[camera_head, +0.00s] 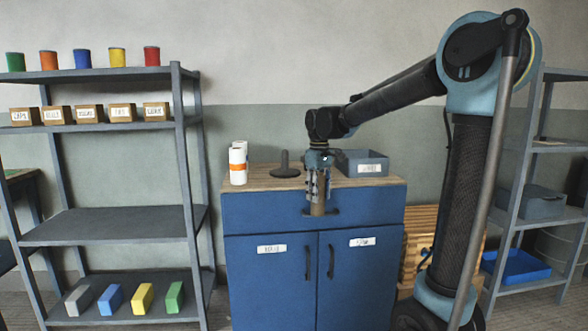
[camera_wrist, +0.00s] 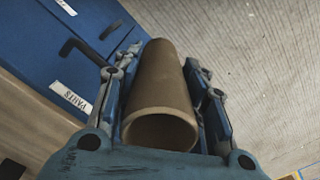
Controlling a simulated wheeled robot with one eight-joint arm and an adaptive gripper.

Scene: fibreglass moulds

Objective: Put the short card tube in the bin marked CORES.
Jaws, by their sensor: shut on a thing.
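The short card tube (camera_head: 318,209) is brown and held upright, its lower end sticking out below my gripper (camera_head: 318,188). In the wrist view the tube (camera_wrist: 160,85) lies between both fingers, with its hollow open end towards the camera. My gripper is shut on it, in front of the blue cabinet's upper front, over the floor. A grey bin (camera_head: 364,169) with a white label stands on the cabinet top, behind and right of my gripper. Its label is too small to read, so I cannot tell whether it says CORES.
The blue cabinet (camera_head: 260,210) has a wooden top, with white rolls (camera_head: 238,163) and a dark spindle stand (camera_head: 284,166). The left shelf (camera_head: 100,228) holds coloured cans, small labelled boxes and blocks. A right rack (camera_head: 550,146) holds a grey bin (camera_head: 537,204) and a blue tray (camera_head: 517,266).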

